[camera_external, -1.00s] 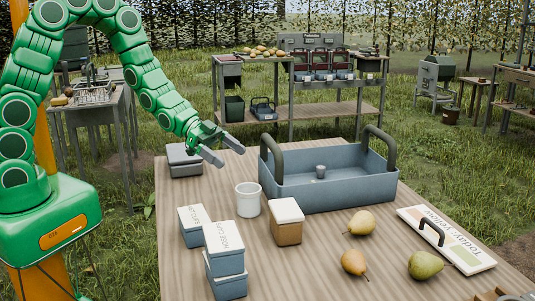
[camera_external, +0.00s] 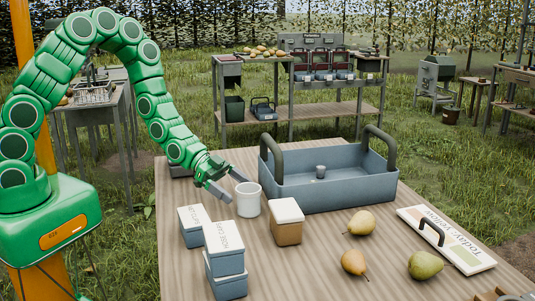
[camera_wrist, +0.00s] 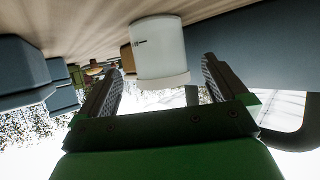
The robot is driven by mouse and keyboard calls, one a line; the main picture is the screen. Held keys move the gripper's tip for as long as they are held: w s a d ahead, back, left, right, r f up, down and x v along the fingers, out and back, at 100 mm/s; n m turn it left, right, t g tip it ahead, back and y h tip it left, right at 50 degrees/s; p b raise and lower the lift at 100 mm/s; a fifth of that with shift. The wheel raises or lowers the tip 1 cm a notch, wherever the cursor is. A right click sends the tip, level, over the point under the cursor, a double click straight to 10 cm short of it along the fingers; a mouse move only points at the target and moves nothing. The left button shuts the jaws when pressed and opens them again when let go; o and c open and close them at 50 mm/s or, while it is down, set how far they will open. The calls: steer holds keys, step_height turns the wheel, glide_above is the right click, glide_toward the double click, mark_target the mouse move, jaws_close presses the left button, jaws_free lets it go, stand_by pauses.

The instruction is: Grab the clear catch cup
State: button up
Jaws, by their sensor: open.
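A whitish, translucent-looking cup (camera_external: 248,200) stands upright on the wooden table, left of the blue-grey tote. My gripper (camera_external: 233,184) is open and empty, low over the table just left of and behind the cup. In the wrist view the cup (camera_wrist: 161,52) appears ahead of and between the two open fingers of my gripper (camera_wrist: 160,83). A small grey cup (camera_external: 320,171) sits inside the tote. I cannot tell from its look whether the white cup is fully clear.
The blue-grey tote (camera_external: 335,193) with dark handles stands right of the cup. A brown box with white lid (camera_external: 286,222) is close beside the cup. Labelled boxes (camera_external: 224,258) stand in front. Several pears (camera_external: 354,262) and a sign board (camera_external: 447,240) lie to the right.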

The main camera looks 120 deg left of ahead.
mark_target(259, 206)
steer(key=shift+x, duration=2.7)
steer(key=shift+c, duration=0.3)
steer(key=c, duration=1)
